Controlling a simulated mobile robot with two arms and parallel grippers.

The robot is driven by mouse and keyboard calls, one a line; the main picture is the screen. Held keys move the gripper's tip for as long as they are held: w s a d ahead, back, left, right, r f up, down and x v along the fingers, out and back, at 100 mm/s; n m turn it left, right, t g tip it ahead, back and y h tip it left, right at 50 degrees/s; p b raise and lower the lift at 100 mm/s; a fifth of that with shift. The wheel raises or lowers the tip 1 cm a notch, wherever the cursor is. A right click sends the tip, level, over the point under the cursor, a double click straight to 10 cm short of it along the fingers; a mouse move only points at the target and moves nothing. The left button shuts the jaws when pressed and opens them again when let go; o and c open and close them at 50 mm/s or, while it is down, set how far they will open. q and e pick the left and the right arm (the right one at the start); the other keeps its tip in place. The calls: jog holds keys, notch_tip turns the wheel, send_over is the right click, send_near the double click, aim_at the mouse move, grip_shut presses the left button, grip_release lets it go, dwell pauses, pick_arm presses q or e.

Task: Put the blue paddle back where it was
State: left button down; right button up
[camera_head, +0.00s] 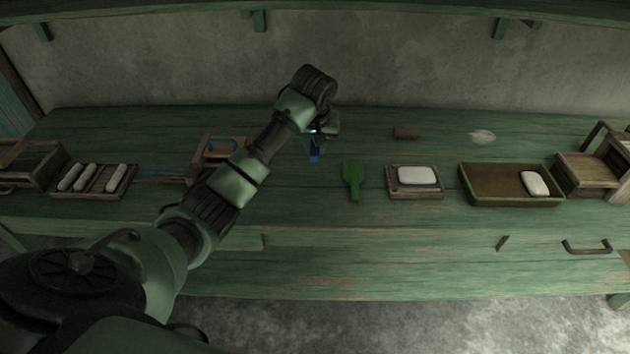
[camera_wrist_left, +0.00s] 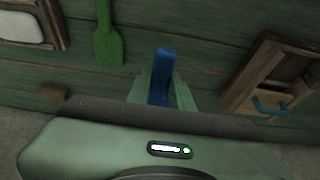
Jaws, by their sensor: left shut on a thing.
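The blue paddle (camera_head: 315,154) is mostly hidden by my left gripper (camera_head: 318,140) in the head view. In the left wrist view the blue paddle (camera_wrist_left: 160,75) stands between the two fingers of my left gripper (camera_wrist_left: 160,88), which is shut on it. The gripper is over the table's middle, toward the back. I cannot tell whether the paddle touches the table. A green paddle (camera_head: 353,179) lies on the table just right of it; it also shows in the left wrist view (camera_wrist_left: 107,35). My right gripper is not in view.
Left of the gripper stands a wooden frame (camera_head: 201,150) with a blue handle. Several pale rolls lie in a tray (camera_head: 75,193) farther left. To the right are a small tray (camera_head: 415,194) with a white block, a larger tray (camera_head: 510,203) and a brown block (camera_head: 406,131).

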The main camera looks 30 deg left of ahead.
aim_at(315, 188)
pick_arm(q)
notch_tip(315, 188, down, 14)
jog(key=shift+p, duration=0.3)
